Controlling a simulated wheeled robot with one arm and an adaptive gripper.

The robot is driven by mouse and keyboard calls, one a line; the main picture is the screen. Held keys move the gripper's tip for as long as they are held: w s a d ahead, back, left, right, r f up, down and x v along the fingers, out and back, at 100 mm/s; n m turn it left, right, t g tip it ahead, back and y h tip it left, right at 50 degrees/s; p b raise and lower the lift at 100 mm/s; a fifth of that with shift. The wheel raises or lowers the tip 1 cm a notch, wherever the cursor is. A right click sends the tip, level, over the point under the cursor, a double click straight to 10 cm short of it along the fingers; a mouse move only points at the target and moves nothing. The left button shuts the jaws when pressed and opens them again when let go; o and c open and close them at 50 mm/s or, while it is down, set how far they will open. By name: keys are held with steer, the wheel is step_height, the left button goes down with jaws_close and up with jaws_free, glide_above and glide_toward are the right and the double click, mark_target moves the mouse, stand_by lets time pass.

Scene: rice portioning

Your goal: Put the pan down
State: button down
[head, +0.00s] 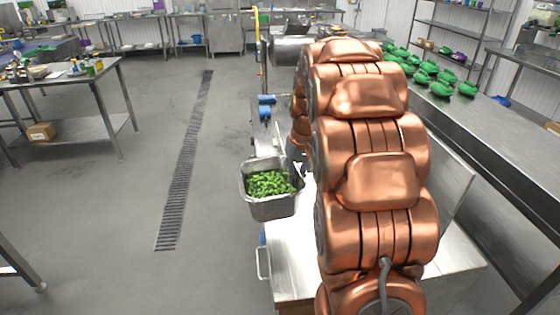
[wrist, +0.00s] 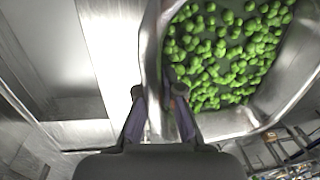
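A metal pan (head: 272,210) holding many small green pieces is left of my arm in the head view. It sits at or above the left edge of a steel worktop (head: 290,250), partly over the floor in the picture. I cannot tell whether it touches the worktop. In the wrist view the pan (wrist: 152,40) fills the upper right, with loose round green pieces (wrist: 225,55) inside. My gripper (wrist: 160,98) has one finger on each side of the pan's near wall and is closed on it.
A long steel counter (head: 484,135) on the right carries several green items (head: 425,72). Blue-handled objects (head: 266,106) are behind the pan. A steel table (head: 85,85) with a cardboard box (head: 40,132) below stands at left. The floor around the drain grate (head: 185,165) is clear.

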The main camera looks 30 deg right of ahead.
steer(key=s+d+f+m+b, duration=0.1)
steer(key=s+d+f+b, duration=0.15)
steer(key=s, duration=0.35)
steer(key=s+d+f+b, duration=0.1)
steer(key=s+f+b, duration=0.2)
steer(key=s, duration=0.3)
steer(key=p, duration=0.5)
glide_above(314, 209)
steer(key=f, duration=0.2)
steer(key=shift+s+f+p, duration=0.1)
steer(key=shift+f+p, duration=0.3)
steer(key=shift+f, duration=0.2)
steer(key=shift+f+p, duration=0.35)
steer(key=shift+f, duration=0.75)
steer(key=shift+f, duration=0.1)
steer(key=c, duration=1.3)
jaws_free()
steer(key=shift+f, duration=0.1)
steer(key=r+b, duration=0.1)
steer(key=r, duration=0.3)
steer(key=d+r+b, duration=0.1)
steer(key=r, duration=0.3)
steer(key=r+b, duration=0.2)
steer(key=r, duration=0.2)
steer(key=shift+s+d+r, duration=0.1)
steer(key=shift+s+d, duration=0.25)
steer(key=shift+s, duration=0.05)
